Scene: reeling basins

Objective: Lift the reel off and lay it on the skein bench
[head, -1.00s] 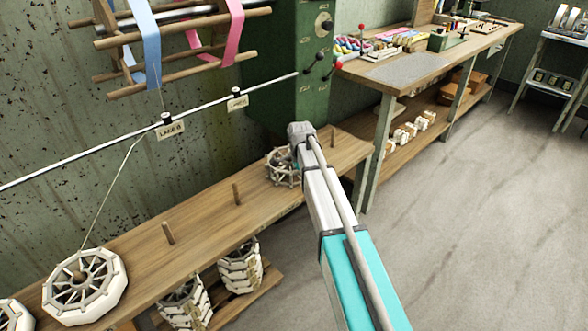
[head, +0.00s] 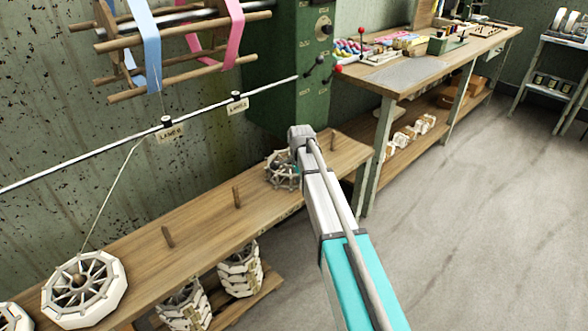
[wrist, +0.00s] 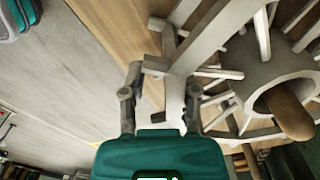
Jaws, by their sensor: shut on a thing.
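The spoked off-white reel (head: 279,172) sits at the far end of the low wooden bench (head: 205,212), partly hidden behind my arm. In the wrist view the reel (wrist: 262,78) fills the upper right, with its open hub around a rounded wooden peg (wrist: 288,110). My gripper (wrist: 162,84) is shut on a rim bar of the reel, one finger on each side.
Two bare pegs (head: 168,237) (head: 237,197) stand on the low bench. Another reel (head: 85,288) lies at its near end, with a thread rising from it. A guide rod (head: 100,145) runs above. A green cabinet (head: 300,70) stands behind. The grey mat (head: 405,70) looks clear.

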